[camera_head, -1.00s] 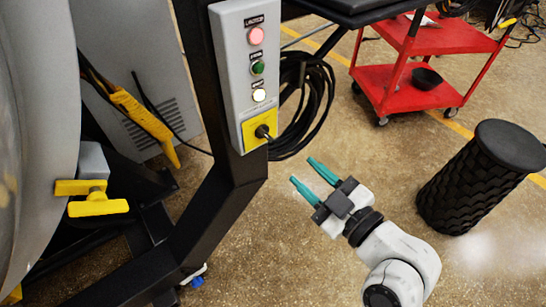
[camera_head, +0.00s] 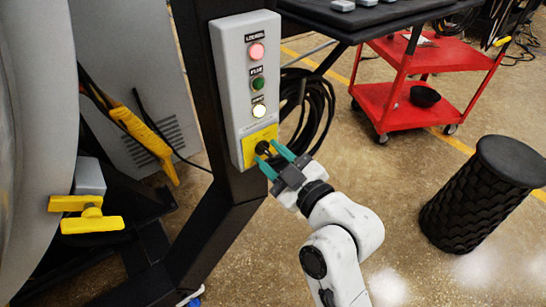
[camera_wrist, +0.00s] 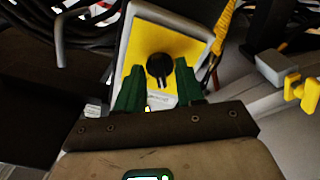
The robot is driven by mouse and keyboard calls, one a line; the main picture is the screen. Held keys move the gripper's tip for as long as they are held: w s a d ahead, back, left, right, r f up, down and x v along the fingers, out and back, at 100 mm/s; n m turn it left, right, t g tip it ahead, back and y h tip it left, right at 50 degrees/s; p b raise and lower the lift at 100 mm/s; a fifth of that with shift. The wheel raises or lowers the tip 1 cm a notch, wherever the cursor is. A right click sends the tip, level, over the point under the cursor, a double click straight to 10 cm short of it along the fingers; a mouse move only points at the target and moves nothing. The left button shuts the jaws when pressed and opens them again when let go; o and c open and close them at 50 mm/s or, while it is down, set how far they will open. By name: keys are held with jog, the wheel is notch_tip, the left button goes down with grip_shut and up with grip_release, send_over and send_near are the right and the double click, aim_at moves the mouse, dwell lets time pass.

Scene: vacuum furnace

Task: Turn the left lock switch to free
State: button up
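The lock switch is a black knob (camera_head: 262,147) on a yellow plate (camera_head: 249,151) at the bottom of a grey control box (camera_head: 238,95). In the wrist view the knob (camera_wrist: 159,72) stands near the middle of the yellow plate (camera_wrist: 140,45). My gripper (camera_head: 269,153) is at the knob, its teal fingers apart. In the wrist view the fingers of my gripper (camera_wrist: 159,68) lie either side of the knob with gaps visible. I cannot tell how deep they reach around it. Only one such switch is in view.
The box carries a pink-red lamp (camera_head: 256,51), a green lamp (camera_head: 258,83) and a bright white lamp (camera_head: 259,111). It is mounted on a black post (camera_head: 203,120). A yellow clamp handle (camera_head: 88,215) is at left. A black cylinder (camera_head: 480,195) and red cart (camera_head: 410,105) stand right.

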jog(key=shift+c, duration=0.4)
grip_shut()
jog(key=shift+r+m+p, duration=0.1)
jog(key=shift+m+p, duration=0.3)
jog(key=shift+r+m+p, duration=0.1)
jog(key=shift+m+p, duration=0.7)
jog(key=shift+m, duration=0.2)
jog(key=m+p, duration=0.2)
jog(key=m, duration=0.1)
jog(key=shift+m, duration=0.3)
jog(key=m+p, duration=0.4)
jog(key=m, duration=0.1)
jog(key=shift+f+m, duration=0.2)
jog(key=shift+m, duration=0.2)
